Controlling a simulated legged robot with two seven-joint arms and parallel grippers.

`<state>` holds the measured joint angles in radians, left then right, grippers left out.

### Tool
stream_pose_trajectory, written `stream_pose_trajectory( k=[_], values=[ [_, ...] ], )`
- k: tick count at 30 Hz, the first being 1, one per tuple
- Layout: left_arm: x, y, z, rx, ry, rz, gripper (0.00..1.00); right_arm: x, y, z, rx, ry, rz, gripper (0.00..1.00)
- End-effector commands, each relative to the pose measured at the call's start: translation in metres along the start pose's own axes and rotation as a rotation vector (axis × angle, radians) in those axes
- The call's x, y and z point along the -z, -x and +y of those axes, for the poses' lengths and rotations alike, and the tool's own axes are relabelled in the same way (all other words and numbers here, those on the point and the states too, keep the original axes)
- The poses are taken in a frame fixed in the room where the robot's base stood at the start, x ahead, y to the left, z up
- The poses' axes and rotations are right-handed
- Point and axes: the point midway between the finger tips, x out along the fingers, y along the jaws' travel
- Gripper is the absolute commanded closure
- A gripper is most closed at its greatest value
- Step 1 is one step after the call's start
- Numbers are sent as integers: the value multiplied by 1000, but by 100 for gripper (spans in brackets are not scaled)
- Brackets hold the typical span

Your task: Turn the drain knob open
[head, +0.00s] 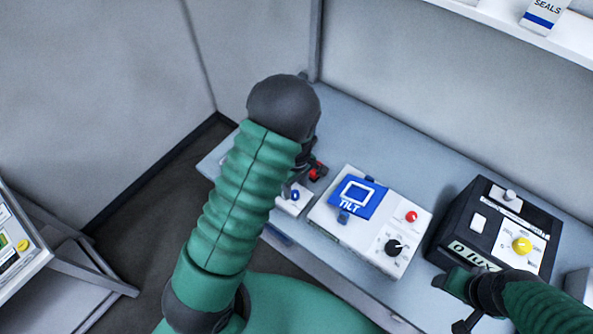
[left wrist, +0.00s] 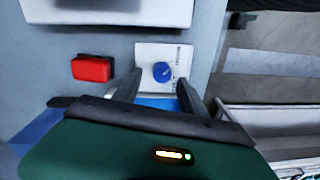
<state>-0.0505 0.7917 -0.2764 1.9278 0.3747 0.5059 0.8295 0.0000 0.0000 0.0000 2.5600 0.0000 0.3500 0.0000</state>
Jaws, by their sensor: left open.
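A blue round knob (left wrist: 162,72) sits on a small white plate (left wrist: 151,54) in the left wrist view. The plate's lettering is too small to read. In the head view the blue knob (head: 295,196) shows beside my left gripper, partly crowded by the arm. My left gripper (left wrist: 157,92) is open and empty, its fingers on either side of the knob's lower edge in the picture; I cannot tell whether they touch the plate. My right gripper (head: 458,302) is at the lower right of the head view, in front of the black box, its jaws unclear.
A red block (left wrist: 92,68) is left of the plate. In the head view, a white TILT box (head: 358,238) with a black dial and red button stands to the right. A black box (head: 470,225) with a yellow knob is farther right. A wall shelf (head: 560,38) is above.

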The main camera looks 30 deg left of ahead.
Motion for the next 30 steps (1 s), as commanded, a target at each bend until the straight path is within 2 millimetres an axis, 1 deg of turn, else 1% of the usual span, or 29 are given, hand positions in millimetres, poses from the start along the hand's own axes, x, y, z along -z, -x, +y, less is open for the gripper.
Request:
stream_pose_trajectory(
  k=[1, 9, 12, 15, 18, 20, 30],
  values=[
    [0, 13, 2, -6, -1, 1, 50, -1, -2, 0, 0, 0, 0, 41],
    [0, 93, 2, -7, -2, 2, 50, -2, -8, 0, 0, 0, 0, 41],
    [1, 117, 2, -5, -1, 1, 50, -2, -9, 0, 0, 0, 0, 41],
    [1, 133, 3, -4, -1, 1, 50, -2, -10, 0, 0, 0, 0, 41],
    [1, 142, 2, -2, 1, 1, 50, -2, -10, 0, 0, 0, 0, 41],
    [1, 143, 2, -1, 1, 0, 50, -2, -10, 0, 0, 0, 0, 41],
    [1, 144, 2, 0, 1, 0, 50, -2, -10, 0, 0, 0, 0, 41]
  ],
)
